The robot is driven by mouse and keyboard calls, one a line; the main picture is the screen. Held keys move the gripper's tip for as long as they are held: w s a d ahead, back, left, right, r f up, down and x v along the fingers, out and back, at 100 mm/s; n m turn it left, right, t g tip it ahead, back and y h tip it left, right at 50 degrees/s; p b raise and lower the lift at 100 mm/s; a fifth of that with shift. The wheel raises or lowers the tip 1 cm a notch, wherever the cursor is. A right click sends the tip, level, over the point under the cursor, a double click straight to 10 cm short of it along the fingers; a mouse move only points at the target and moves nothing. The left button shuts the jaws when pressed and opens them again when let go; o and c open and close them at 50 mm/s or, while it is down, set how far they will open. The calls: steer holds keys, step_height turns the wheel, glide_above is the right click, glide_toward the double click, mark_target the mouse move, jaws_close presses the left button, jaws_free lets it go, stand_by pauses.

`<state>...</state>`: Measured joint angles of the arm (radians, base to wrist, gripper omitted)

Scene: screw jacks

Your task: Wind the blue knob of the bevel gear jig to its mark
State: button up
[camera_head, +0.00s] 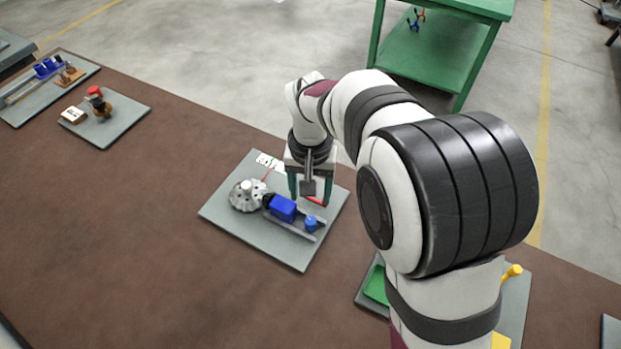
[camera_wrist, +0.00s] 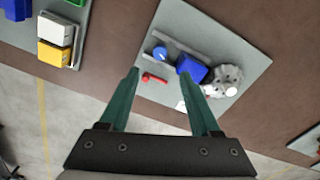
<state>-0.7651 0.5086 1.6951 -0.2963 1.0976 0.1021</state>
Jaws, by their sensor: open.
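The bevel gear jig sits on a grey plate (camera_head: 234,222) in the middle of the head view. Its small blue knob (camera_head: 310,223) stands at the lower right end of a grey rail, past a blue block (camera_head: 283,208) and a pale toothed gear (camera_head: 247,195). The blue knob also shows in the wrist view (camera_wrist: 159,53). My gripper (camera_head: 310,199) is open and empty above the jig, behind the knob in the head view. In the wrist view the knob lies just beyond my fingertips (camera_wrist: 160,73), apart from them. The knob's mark cannot be made out clearly.
A red piece (camera_wrist: 154,79) lies on the plate beside the knob, between my fingers in the wrist view. A white label (camera_head: 268,160) is at the plate's back edge. Other jigs stand far left (camera_head: 103,107) and lower right. The brown table (camera_head: 130,220) left of the plate is clear.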

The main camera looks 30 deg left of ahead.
step_height(320, 180, up, 4)
glide_above(311, 220)
step_height(311, 220, down, 16)
steer(key=m, duration=0.6)
steer(key=shift+c, duration=0.3)
jaws_close()
